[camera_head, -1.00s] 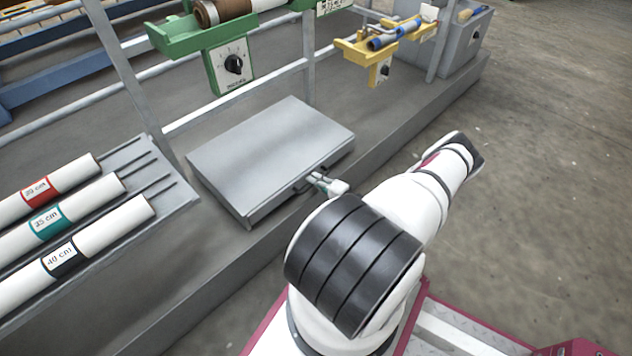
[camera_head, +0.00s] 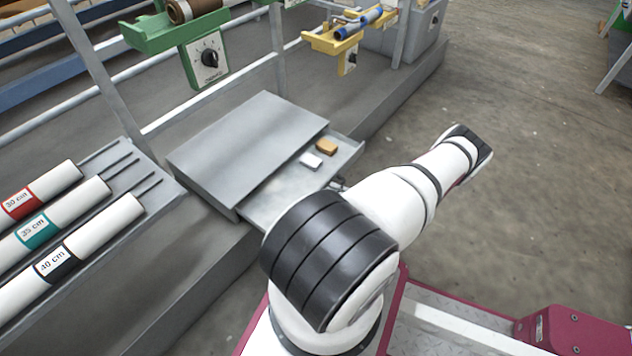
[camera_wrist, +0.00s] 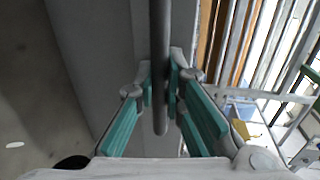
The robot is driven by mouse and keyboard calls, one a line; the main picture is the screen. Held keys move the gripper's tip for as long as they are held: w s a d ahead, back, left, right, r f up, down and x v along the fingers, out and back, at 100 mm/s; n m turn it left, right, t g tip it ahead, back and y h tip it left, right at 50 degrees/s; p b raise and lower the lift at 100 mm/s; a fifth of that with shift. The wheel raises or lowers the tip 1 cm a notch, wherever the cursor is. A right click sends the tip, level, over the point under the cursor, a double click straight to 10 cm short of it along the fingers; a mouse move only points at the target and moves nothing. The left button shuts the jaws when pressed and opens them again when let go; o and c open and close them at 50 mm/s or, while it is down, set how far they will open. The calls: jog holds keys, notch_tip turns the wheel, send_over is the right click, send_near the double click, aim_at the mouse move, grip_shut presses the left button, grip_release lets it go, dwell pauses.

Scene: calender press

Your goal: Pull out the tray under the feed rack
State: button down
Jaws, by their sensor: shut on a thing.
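The grey tray (camera_head: 283,190) is partly out of its flat grey housing (camera_head: 245,145), on the side facing me. A white block (camera_head: 311,161) and an orange-brown block (camera_head: 326,146) lie in its exposed part. In the wrist view, my gripper (camera_wrist: 159,88) has its teal-padded fingers closed on both sides of a dark bar handle (camera_wrist: 159,45). In the head view, my arm hides most of the gripper and the tray's near front.
A sloped rack at left holds white rolls labelled 30, 35 and 40 cm (camera_head: 55,262). A green bracket with a dial (camera_head: 205,60) and a yellow bracket (camera_head: 345,50) hang above and behind the housing. Open floor (camera_head: 540,200) lies to the right.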

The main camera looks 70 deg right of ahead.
jog(key=f+v, duration=0.2)
jog(key=v, duration=0.7)
jog(key=shift+s+a+b, duration=0.2)
jog(key=shift+s+b, duration=0.1)
jog(key=shift+s, duration=0.2)
jog(key=c, duration=1.9)
grip_release()
jog(key=v, duration=1.2)
jog(key=shift+r, duration=0.1)
